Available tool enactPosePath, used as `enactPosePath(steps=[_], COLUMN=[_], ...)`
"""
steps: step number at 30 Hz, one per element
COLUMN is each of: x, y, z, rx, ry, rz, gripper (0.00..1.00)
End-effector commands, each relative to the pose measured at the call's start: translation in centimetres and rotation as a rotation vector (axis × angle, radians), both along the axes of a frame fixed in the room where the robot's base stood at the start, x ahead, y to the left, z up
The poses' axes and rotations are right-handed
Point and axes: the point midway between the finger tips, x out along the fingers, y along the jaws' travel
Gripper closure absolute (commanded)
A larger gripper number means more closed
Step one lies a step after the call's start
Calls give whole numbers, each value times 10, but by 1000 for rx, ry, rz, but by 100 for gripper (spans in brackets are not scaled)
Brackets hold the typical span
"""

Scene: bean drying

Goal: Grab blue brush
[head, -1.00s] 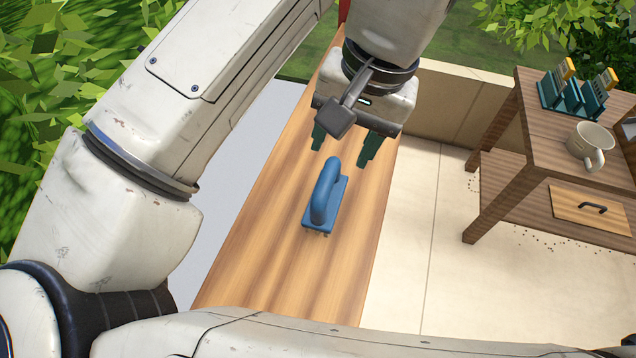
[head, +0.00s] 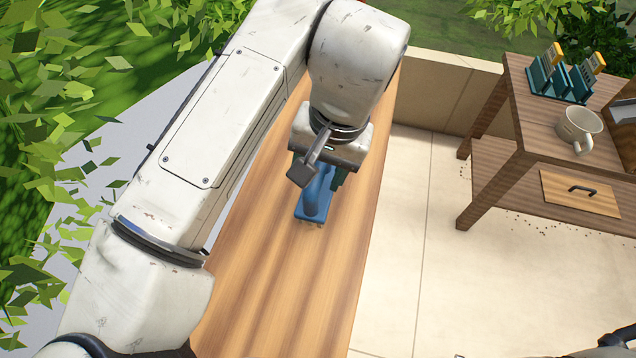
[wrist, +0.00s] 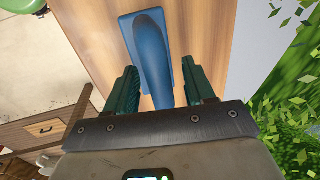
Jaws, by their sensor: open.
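The blue brush (head: 314,205) lies on the long wooden plank top (head: 290,275), with its arched handle up. My gripper (head: 318,172) is over the brush, and its body hides the brush's far part in the head view. In the wrist view the brush (wrist: 150,55) lies between the two dark green fingers of my gripper (wrist: 160,92). The fingers are open, one on each side of the handle, with a gap on both sides. I cannot tell how far down the fingertips reach.
A wooden side table (head: 512,118) stands at the right with a cream mug (head: 579,128), a teal rack (head: 560,82) and a drawer (head: 580,193). A low wall (head: 440,92) runs behind. Leaves crowd the left. The near part of the plank is clear.

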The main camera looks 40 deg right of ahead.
Motion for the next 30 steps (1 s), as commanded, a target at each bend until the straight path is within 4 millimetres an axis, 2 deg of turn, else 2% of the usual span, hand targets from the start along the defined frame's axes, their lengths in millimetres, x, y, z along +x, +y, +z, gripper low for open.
enactPosePath(steps=[2, 18, 30], x=[0, 0, 1], y=[0, 0, 0], z=[0, 1, 4], rx=[0, 0, 1], ry=[0, 0, -2], rz=[0, 1, 1], gripper=[48, 100, 100])
